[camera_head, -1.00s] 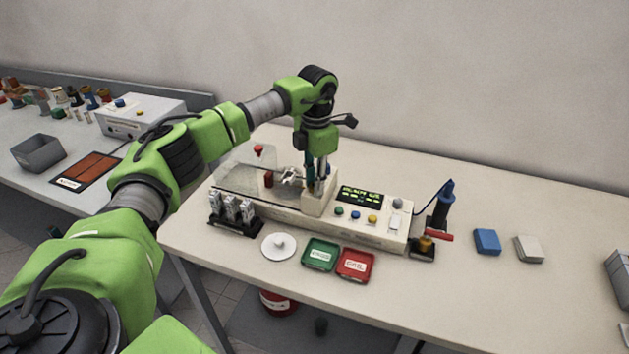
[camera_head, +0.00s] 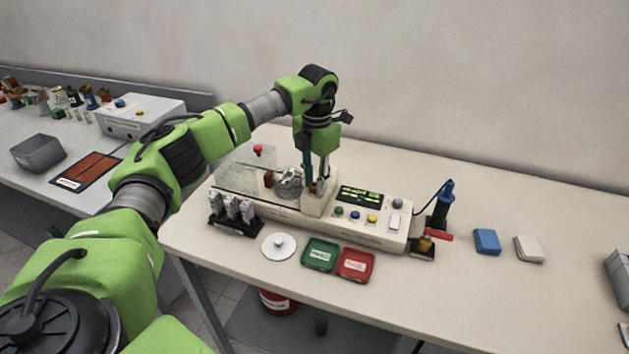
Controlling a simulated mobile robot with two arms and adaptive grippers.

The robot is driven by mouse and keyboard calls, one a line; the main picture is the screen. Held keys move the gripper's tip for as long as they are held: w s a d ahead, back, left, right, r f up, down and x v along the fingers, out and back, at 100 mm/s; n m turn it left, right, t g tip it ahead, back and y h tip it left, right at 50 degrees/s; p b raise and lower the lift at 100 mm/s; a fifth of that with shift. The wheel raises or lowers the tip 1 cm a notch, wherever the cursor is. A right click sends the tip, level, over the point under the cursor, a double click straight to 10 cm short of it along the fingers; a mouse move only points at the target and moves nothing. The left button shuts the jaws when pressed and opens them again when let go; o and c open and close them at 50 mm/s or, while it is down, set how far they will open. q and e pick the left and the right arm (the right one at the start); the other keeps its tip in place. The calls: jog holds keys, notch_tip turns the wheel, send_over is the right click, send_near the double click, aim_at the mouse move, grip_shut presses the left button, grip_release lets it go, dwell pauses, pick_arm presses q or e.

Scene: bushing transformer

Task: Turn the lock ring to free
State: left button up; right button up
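The bench machine (camera_head: 352,225) is a long off-white unit with a green-lit display, colored buttons and a clear cover at its left end. My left gripper (camera_head: 315,184) points down over the cream block (camera_head: 317,204) in its middle. Its two fingers straddle a small brownish part at the block's top, perhaps the lock ring, mostly hidden by the fingers. I cannot tell whether they grip it. A grey metal part (camera_head: 289,183) sits just left of the fingers. My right gripper is not in view.
A black rack (camera_head: 235,225), a white knobbed disc (camera_head: 279,246), a green tray (camera_head: 320,255) and a red tray (camera_head: 355,264) lie in front. A blue-handled tool (camera_head: 445,205) stands right. A blue block (camera_head: 487,241) and white block (camera_head: 529,249) lie further right.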

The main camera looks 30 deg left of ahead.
pick_arm(q)
jog(key=shift+o, duration=0.5)
jog(key=shift+r, duration=0.1)
notch_tip(320, 180, up, 12)
jog(key=shift+d, duration=0.2)
jog(key=shift+s+f, duration=0.1)
jog(key=shift+f, duration=0.1)
dwell(0.3)
